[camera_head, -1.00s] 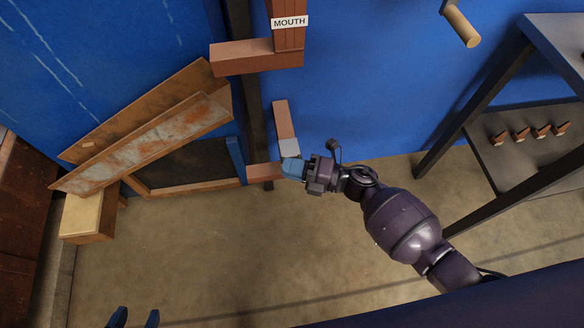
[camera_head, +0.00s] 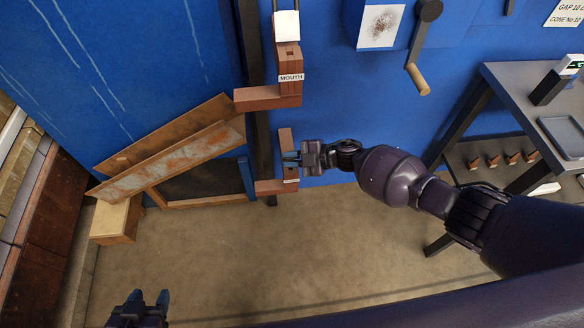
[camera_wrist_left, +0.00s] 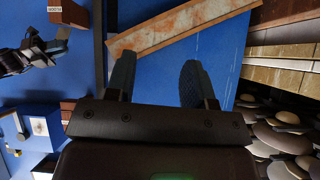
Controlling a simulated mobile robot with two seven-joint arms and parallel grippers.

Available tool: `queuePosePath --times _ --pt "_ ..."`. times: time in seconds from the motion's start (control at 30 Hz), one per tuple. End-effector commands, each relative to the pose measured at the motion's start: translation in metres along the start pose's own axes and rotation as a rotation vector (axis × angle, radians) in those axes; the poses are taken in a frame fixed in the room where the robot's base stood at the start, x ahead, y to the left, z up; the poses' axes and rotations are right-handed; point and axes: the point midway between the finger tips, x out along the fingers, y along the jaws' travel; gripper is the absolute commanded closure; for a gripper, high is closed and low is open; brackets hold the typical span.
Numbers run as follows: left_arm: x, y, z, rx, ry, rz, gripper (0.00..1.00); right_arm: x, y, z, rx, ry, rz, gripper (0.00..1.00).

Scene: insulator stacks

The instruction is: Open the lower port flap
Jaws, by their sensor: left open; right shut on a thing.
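The lower port (camera_head: 288,170) is a reddish-brown upright on a short brown bracket, with a small white label near its bottom. My right gripper (camera_head: 291,158) comes in from the right. Its blue fingertips are at the port's right side, partway up, and are shut on what appears to be the flap, which is mostly hidden by them. My left gripper (camera_head: 138,296) is open and empty at the bottom left, over the floor and far from the port. Its two dark fingers, spread apart, also show in the left wrist view (camera_wrist_left: 158,82).
Above is the brown column marked MOUTH (camera_head: 290,78) on a longer bracket. A rusty chute (camera_head: 170,160) leans at the left above a wooden box (camera_head: 116,220). A crank handle (camera_head: 417,78) hangs at upper right. A grey bench (camera_head: 520,100) stands at right. The middle floor is clear.

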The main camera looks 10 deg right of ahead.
Motion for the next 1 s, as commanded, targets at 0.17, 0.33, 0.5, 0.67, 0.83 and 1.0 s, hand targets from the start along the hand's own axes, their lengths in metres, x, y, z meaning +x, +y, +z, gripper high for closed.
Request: queuePosePath --times 0.17,0.33,0.5,0.67,0.83,1.0 --pt "-0.002 0.0 -0.005 0.0 0.009 0.0 0.51 0.002 0.025 0.001 0.144 0.001 -0.057 1.0" --pt "0.0 0.001 0.002 0.0 -0.002 0.001 0.51 0.006 0.035 0.008 0.297 0.001 -0.12 1.0" --pt "0.003 0.002 0.013 0.0 -0.023 0.003 0.51 0.01 0.043 0.017 0.448 0.0 -0.182 1.0" --pt "0.006 0.002 0.021 0.001 -0.038 0.003 0.51 0.013 0.051 0.025 0.576 -0.001 -0.235 1.0" --pt "0.009 0.0 0.022 0.003 -0.04 0.002 0.51 0.017 0.057 0.032 0.685 -0.001 -0.28 1.0" --pt "0.012 0.0 0.027 0.007 -0.048 0.003 0.51 0.019 0.062 0.037 0.708 -0.001 -0.289 1.0"
